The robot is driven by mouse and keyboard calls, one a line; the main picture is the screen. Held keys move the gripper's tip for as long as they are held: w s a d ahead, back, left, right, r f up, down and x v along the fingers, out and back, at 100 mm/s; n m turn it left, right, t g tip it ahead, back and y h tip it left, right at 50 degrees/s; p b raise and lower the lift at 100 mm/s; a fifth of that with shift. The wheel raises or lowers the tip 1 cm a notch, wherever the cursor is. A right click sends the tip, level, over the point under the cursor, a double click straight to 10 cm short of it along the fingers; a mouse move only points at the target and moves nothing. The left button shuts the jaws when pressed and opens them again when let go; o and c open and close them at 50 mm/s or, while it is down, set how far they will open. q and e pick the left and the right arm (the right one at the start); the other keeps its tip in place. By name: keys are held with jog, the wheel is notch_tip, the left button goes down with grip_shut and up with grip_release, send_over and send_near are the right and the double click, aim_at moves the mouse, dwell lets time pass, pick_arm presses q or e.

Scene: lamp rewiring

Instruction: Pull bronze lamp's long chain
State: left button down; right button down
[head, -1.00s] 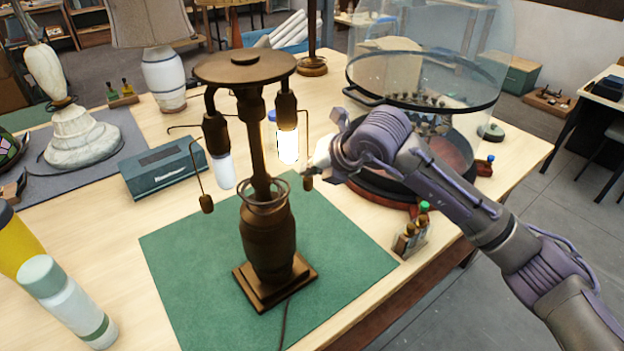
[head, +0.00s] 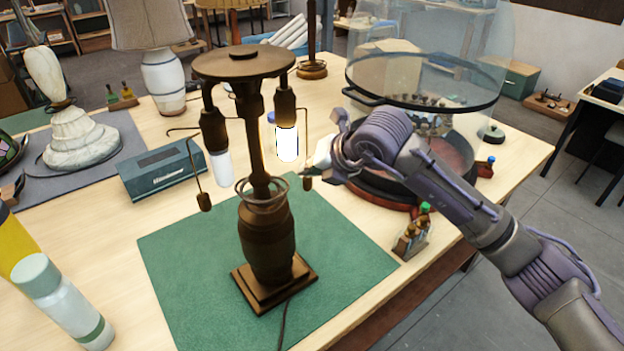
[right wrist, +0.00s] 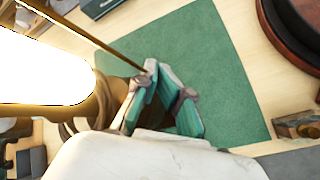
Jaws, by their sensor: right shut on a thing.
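The bronze lamp (head: 267,240) stands upright on a green mat (head: 185,265). It has two hanging sockets, each with a pull chain. The bulb on the right (head: 288,143) glows brightly; the bulb on the left (head: 222,165) looks white and dimmer. The left chain ends in a bronze pull (head: 204,202) that hangs free. My right gripper (head: 318,172) is at the right chain's bronze pull (head: 307,183). In the right wrist view the chain (right wrist: 115,52) runs down to the fingertips (right wrist: 155,72), which are shut on its end. My left gripper is out of view.
A glass dome on a round red base (head: 400,205) stands behind my right arm. Small bottles in a rack (head: 411,240) stand by the mat's right edge. A teal box (head: 160,172) lies left of the lamp. White and yellow cylinders are at the front left.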

jog(key=shift+s+a+f, duration=0.1)
jog(key=shift+s+f, duration=0.1)
jog(key=shift+f, duration=0.65)
jog(key=shift+r, duration=0.1)
jog(key=shift+w+a+r, duration=0.15)
jog(key=shift+r, duration=0.55)
notch_tip(320, 180, up, 4)
jog(key=shift+p, duration=0.7)
jog(key=shift+w+r, duration=0.1)
jog(key=shift+r, duration=0.45)
